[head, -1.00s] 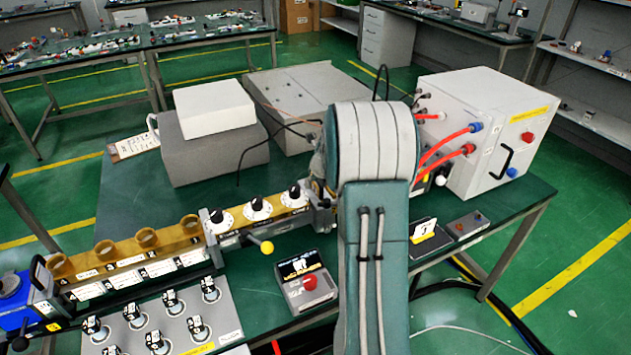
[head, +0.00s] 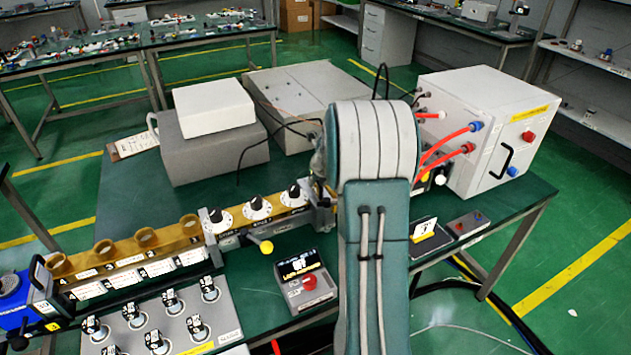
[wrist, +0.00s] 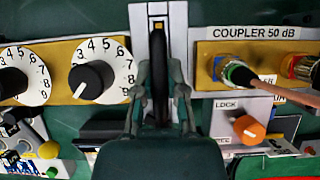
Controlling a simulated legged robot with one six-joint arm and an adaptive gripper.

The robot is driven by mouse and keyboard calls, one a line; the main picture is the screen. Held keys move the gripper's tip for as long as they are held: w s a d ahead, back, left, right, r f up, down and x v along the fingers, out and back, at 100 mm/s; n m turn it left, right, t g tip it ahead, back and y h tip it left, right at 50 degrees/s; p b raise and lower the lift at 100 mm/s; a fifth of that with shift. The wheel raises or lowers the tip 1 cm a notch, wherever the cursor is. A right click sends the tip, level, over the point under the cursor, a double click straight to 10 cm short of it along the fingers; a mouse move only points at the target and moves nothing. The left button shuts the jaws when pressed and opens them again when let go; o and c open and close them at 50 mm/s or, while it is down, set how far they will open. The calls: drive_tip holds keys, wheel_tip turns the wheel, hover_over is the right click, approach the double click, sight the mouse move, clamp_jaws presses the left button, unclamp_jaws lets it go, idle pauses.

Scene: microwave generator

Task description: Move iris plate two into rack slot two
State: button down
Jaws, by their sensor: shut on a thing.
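In the wrist view my gripper (wrist: 158,95) is shut on a dark upright plate (wrist: 159,60), seen edge-on between its fingers. I take this for iris plate two, but no number on it can be read. It is in line with a pale slotted holder (wrist: 158,22) between the dial section and the coupler. I cannot tell whether it sits in the slot or is clear of it. In the head view my arm hides the gripper and plate. A grey rack panel (head: 223,316) at the lower left holds several upright pieces with black and white tops.
A brass dial section (wrist: 115,47) lies left of my gripper. The coupler (wrist: 250,48), with cables, and an orange lock knob (wrist: 249,129) lie right. A yellow-ended lever (head: 266,247) juts out in front. A display box (head: 305,284) stands nearby; a grey cabinet (head: 470,130) is behind.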

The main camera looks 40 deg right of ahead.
drive_tip(key=shift+r, duration=0.2)
wheel_tip(320, 180, up, 11)
drive_tip(key=shift+r, duration=0.2)
idle(2.1)
